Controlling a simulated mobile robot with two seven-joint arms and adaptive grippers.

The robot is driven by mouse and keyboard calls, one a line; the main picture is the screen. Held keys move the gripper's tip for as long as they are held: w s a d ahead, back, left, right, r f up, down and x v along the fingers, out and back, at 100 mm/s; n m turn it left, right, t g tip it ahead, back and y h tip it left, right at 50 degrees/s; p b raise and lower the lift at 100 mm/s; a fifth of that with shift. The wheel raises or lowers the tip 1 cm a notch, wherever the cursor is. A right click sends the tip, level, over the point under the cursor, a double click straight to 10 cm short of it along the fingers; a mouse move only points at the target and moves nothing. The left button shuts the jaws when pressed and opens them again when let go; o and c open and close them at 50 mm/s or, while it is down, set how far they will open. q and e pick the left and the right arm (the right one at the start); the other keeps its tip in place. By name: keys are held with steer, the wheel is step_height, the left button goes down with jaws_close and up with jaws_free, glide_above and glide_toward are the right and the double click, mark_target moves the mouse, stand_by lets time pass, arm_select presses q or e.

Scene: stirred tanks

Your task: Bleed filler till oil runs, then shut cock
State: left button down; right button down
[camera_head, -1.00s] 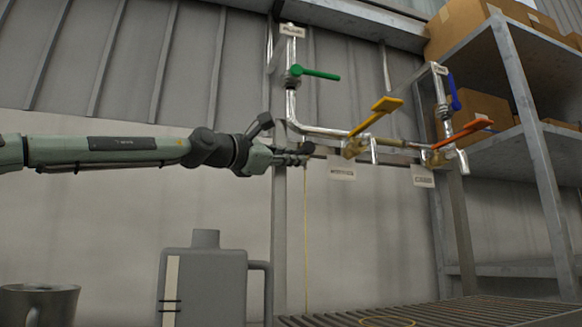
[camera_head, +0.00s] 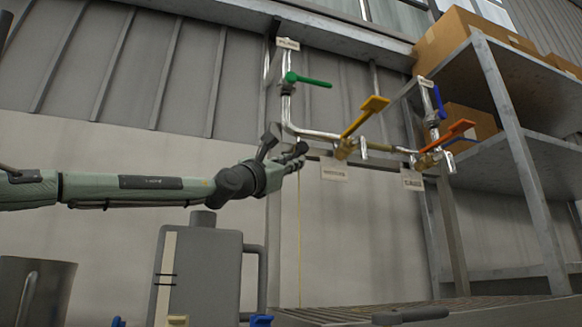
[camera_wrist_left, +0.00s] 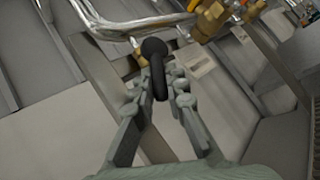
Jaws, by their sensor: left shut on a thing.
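My left gripper (camera_head: 293,158) is at the left end of the horizontal pipe, below the green lever (camera_head: 308,81). In the left wrist view, its fingers (camera_wrist_left: 160,92) are shut on a black rounded handle (camera_wrist_left: 155,62), probably the cock's. A thin yellowish stream of oil (camera_head: 300,235) falls straight down from beside the gripper towards the floor grating (camera_head: 375,310). The outlet itself is hidden by the fingers. A yellow lever (camera_head: 363,117) and an orange lever (camera_head: 448,136) slant up on the pipe to the right. A blue lever (camera_head: 439,102) is beyond. My right gripper is out of view.
A grey canister (camera_head: 205,275) and a metal mug (camera_head: 35,290) stand in the foreground at left. Blue and yellow clip-like pieces (camera_head: 262,321) and a dark handle (camera_head: 410,316) show at the bottom edge. A metal shelf (camera_head: 515,150) with cartons (camera_head: 470,40) stands right.

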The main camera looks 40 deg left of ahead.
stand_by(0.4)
arm_select(q)
steer(key=c, duration=1.5)
jaws_free()
steer(key=shift+c, duration=0.2)
